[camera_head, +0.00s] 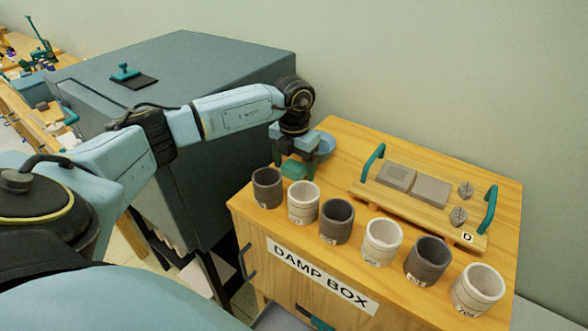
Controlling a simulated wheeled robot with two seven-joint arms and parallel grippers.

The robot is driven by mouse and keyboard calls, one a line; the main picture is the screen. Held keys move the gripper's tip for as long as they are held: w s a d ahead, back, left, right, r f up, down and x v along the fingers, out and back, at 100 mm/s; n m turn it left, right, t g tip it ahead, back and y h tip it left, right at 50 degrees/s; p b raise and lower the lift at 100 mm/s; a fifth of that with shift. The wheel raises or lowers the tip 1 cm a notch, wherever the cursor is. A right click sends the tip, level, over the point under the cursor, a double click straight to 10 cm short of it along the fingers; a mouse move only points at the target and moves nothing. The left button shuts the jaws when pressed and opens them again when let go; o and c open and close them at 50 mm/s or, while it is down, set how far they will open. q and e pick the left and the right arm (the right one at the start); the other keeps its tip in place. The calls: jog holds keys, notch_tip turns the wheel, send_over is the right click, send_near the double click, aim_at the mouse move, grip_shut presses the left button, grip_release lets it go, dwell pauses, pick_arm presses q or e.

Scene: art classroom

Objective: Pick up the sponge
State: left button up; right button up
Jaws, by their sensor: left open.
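The gripper hides part of the block's top and back. My right gripper is not in view.
Several grey and white cups (335,222) line the front edge of the damp box (340,140). A wooden tray (447,229) with teal handles holds two grey slabs and leaf shapes. A grey cabinet (215,60) stands left.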

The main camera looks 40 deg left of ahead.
aim_at(294, 165)
pick_arm(q)
jog(key=c, duration=1)
notch_tip(294, 165, up, 10)
jog(key=shift+r+b, duration=0.1)
jog(key=shift+b, duration=0.2)
jog(key=shift+c, duration=0.3)
jog(key=o, duration=0.4)
jog(key=c, duration=0.3)
